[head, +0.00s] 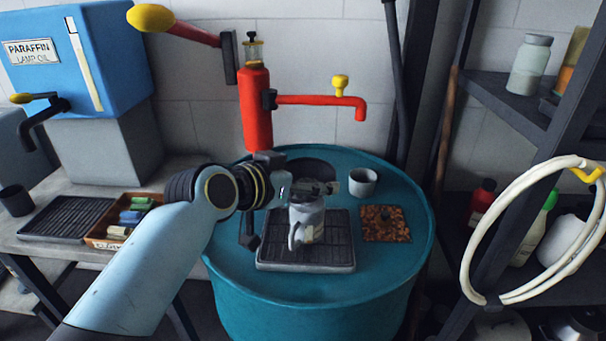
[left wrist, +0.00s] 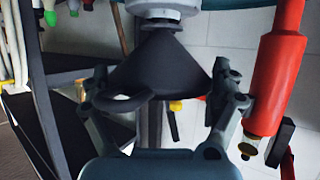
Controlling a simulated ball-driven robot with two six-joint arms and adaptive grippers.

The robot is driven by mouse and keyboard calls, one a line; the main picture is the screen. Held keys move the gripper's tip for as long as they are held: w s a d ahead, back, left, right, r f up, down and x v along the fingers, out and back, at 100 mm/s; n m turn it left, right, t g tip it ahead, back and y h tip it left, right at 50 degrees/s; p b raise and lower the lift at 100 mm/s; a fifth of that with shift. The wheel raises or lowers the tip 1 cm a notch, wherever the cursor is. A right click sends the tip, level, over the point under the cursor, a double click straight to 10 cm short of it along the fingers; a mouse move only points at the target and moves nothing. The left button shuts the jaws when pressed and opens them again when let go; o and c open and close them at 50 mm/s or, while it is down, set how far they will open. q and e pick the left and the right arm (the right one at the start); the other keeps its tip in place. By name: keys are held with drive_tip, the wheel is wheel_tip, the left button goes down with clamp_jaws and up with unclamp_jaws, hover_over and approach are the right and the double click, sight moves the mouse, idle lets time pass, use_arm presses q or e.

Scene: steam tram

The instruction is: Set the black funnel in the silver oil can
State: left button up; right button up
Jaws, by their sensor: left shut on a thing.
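The silver oil can (head: 307,222), with a side handle, stands upright on a black ribbed tray (head: 300,258) on the teal drum. My left gripper (head: 318,188) is right above the can's top. In the left wrist view my left gripper (left wrist: 161,88) is shut on the black funnel (left wrist: 160,62), one finger at each side of its cone. The funnel's narrow end points at a pale silver round top (left wrist: 160,8), likely the can. Whether the spout is inside the opening or just above it, I cannot tell. In the head view the gripper mostly hides the funnel.
A grey cup (head: 362,183) and a brown speckled mat (head: 386,224) are on the drum (head: 330,300). A red pump (head: 257,110) with a spout rises behind. A blue paraffin box (head: 85,60) stands left. Shelves with bottles and a white hoop (head: 475,235) are at right.

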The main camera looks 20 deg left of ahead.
use_arm(q)
drive_tip(key=o, duration=0.8)
drive_tip(key=shift+s, duration=0.1)
drive_tip(key=shift+w+r+p+v, duration=0.1)
drive_tip(key=shift+r+p+v, duration=0.05)
drive_tip(key=shift+p+v, duration=0.65)
drive_tip(key=shift+w+r+p+v, duration=0.1)
drive_tip(key=shift+r+p+v, duration=0.1)
drive_tip(key=shift+p+v, duration=0.65)
drive_tip(key=shift+r+p+v, duration=0.15)
drive_tip(key=shift+p+v, duration=0.35)
drive_tip(key=shift+v, duration=0.55)
drive_tip(key=shift+d, duration=0.1)
wheel_tip(320, 180, up, 6)
drive_tip(key=p, duration=0.5)
drive_tip(key=shift+p, duration=0.4)
